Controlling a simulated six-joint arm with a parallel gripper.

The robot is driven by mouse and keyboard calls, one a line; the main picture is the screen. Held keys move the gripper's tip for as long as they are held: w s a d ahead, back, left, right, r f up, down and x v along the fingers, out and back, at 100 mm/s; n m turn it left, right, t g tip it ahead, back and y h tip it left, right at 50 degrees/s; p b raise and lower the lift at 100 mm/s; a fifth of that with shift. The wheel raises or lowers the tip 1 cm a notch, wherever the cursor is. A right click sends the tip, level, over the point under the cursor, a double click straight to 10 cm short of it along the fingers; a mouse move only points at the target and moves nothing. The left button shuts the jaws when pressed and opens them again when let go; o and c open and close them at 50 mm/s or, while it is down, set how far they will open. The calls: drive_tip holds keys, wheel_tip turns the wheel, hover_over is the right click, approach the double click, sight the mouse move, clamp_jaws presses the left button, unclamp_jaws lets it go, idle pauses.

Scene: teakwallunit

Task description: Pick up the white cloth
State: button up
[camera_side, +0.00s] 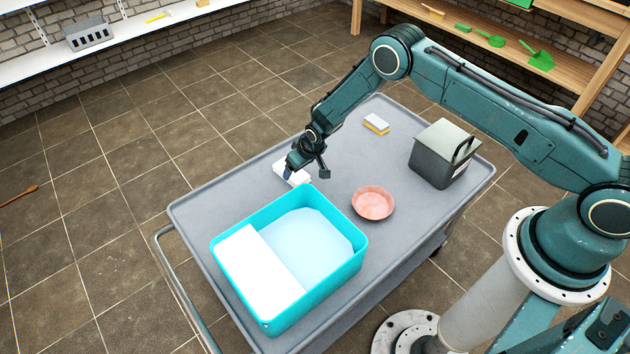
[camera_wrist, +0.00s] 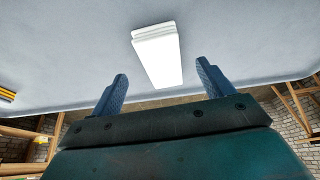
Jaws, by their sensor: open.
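The white cloth (camera_side: 291,172) lies folded on the grey cart top behind the turquoise tub in the side view. In the wrist view the cloth (camera_wrist: 158,54) is a white folded stack, beyond the fingertips and roughly between their lines. My gripper (camera_side: 306,174) is over the cloth in the side view and hides part of it. In the wrist view my gripper (camera_wrist: 160,78) has its two blue fingers wide apart with nothing between them. The cloth looks apart from both fingers there.
On the grey cart (camera_side: 230,187) stand a turquoise tub (camera_side: 357,255) with a white panel and pale contents, a pink bowl (camera_side: 373,204), a dark lidded box (camera_side: 440,160) and a yellow-white sponge (camera_side: 376,124). The cart top is clear between the sponge and the cloth.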

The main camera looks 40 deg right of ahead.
sight(297, 174)
drive_tip(key=shift+x, duration=2.55)
drive_tip(key=shift+s, duration=0.15)
drive_tip(key=c, duration=1.1)
